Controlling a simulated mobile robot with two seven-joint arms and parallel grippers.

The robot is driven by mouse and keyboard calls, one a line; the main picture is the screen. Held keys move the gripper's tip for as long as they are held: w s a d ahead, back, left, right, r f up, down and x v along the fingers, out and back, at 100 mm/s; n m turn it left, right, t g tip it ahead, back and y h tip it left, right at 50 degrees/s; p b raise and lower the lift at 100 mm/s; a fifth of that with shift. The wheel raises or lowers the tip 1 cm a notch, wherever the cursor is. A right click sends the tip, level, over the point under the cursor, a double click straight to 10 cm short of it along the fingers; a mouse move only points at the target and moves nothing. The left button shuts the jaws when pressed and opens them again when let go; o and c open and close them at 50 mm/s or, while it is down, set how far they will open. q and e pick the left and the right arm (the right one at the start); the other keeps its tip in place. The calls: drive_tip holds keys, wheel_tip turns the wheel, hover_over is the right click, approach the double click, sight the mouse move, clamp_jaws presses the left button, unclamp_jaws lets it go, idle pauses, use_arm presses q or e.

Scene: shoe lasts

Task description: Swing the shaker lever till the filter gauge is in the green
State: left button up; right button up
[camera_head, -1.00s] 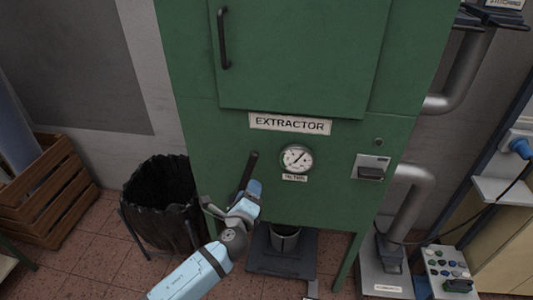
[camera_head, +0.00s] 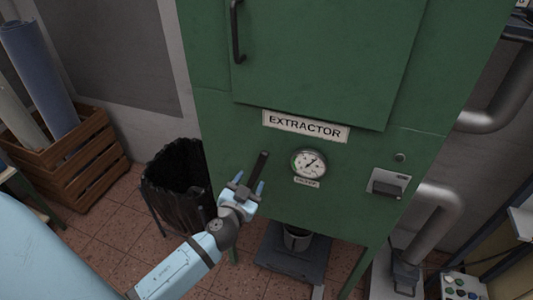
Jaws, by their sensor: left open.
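The green extractor cabinet (camera_head: 330,215) fills the middle of the head view. Its shaker lever (camera_head: 261,163) is a dark bar on the front, left of the gauge, slanting up and slightly right. The round filter gauge (camera_head: 309,163) has a white face and a dark needle pointing to the upper right; its coloured zones are too small to read. The lever's lower end is hidden by the gripper. My right gripper is not in view.
A black bin (camera_head: 176,190) stands left of the cabinet, beside a wooden crate (camera_head: 75,170) holding rolls. A dust bucket (camera_head: 297,240) sits under the cabinet. A switch box (camera_head: 388,185) is right of the gauge, and a grey pipe (camera_head: 437,215) runs further right.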

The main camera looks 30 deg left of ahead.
sight(260, 162)
use_arm(q)
drive_tip(key=p+x, duration=0.2)
drive_tip(key=x, duration=0.9)
drive_tip(key=shift+a+r+p, duration=0.1)
drive_tip(key=shift+p, duration=0.3)
drive_tip(key=shift+w+a, duration=0.1)
drive_tip(key=shift+w, duration=0.35)
clamp_jaws()
